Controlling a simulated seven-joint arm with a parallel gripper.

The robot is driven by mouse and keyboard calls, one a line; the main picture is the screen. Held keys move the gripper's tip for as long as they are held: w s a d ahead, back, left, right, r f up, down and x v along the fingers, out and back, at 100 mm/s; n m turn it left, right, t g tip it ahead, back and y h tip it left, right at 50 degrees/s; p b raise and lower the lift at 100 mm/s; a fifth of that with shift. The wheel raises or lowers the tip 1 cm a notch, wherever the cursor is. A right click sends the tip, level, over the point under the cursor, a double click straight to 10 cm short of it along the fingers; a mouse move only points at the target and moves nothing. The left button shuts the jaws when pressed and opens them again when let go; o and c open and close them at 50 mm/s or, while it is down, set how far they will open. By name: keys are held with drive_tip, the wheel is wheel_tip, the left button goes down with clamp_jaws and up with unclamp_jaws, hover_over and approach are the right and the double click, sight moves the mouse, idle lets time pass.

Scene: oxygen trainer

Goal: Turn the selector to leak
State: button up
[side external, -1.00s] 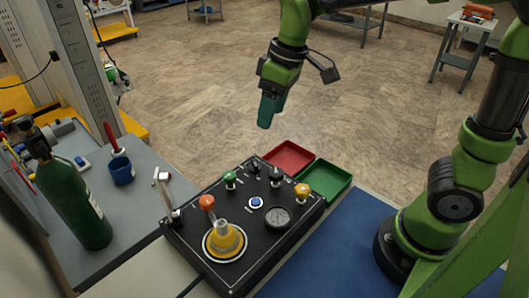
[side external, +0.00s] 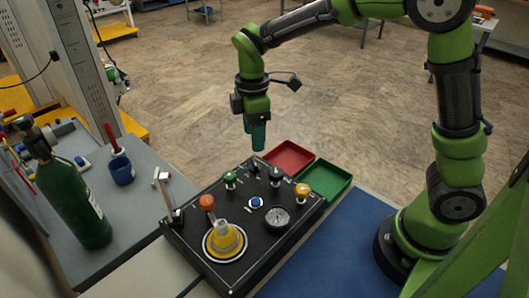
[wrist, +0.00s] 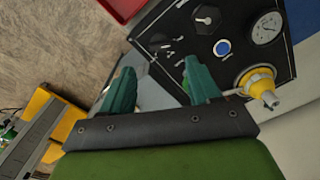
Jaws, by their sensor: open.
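The black control panel (side external: 190,243) lies on the bench. My gripper (side external: 258,149) hangs above the back of the panel, fingers down, apart from the knob. In the wrist view my gripper (wrist: 160,82) has its two teal fingers spread with nothing between them.
The panel also bears a green knob (side external: 230,177), orange knob (side external: 207,202), yellow knob (side external: 302,190), blue button (side external: 256,202), gauge (side external: 278,218) and yellow regulator (side external: 224,243). Red (side external: 289,154) and green (side external: 328,177) trays lie behind. A green cylinder (side external: 72,205) stands left.

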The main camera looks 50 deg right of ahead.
sight(255, 162)
wheel_tip(255, 162, down, 8)
drive_tip(key=shift+r, duration=0.1)
drive_tip(key=shift+c, duration=0.3)
drive_tip(key=c, duration=1)
